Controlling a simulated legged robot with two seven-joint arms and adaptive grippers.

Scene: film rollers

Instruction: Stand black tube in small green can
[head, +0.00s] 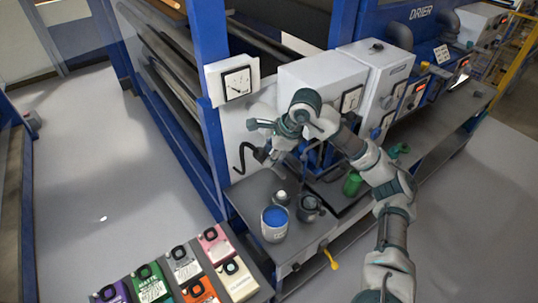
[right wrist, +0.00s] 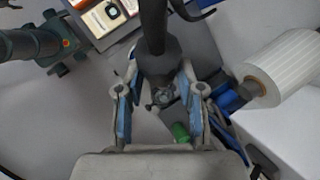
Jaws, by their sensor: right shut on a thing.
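The black tube (right wrist: 153,28) is between the fingers of my right gripper (right wrist: 160,105) in the right wrist view, running up out of the frame. In the head view my right gripper (head: 268,150) is above the left end of the bench, and a bent black piece (head: 241,158), seemingly part of the tube, sticks out left of it. The small green can (head: 352,184) stands on the bench to the right of the gripper, apart from it. It also shows beyond the fingers in the right wrist view (right wrist: 180,132). My left gripper cannot be made out.
A blue-topped can (head: 274,224), a small white-capped bottle (head: 281,197) and a dark mug (head: 309,209) stand at the bench's near left. Colored boxes (head: 186,264) lie in front. The machine's blue post (head: 212,110) and dial boxes (head: 375,85) rise behind.

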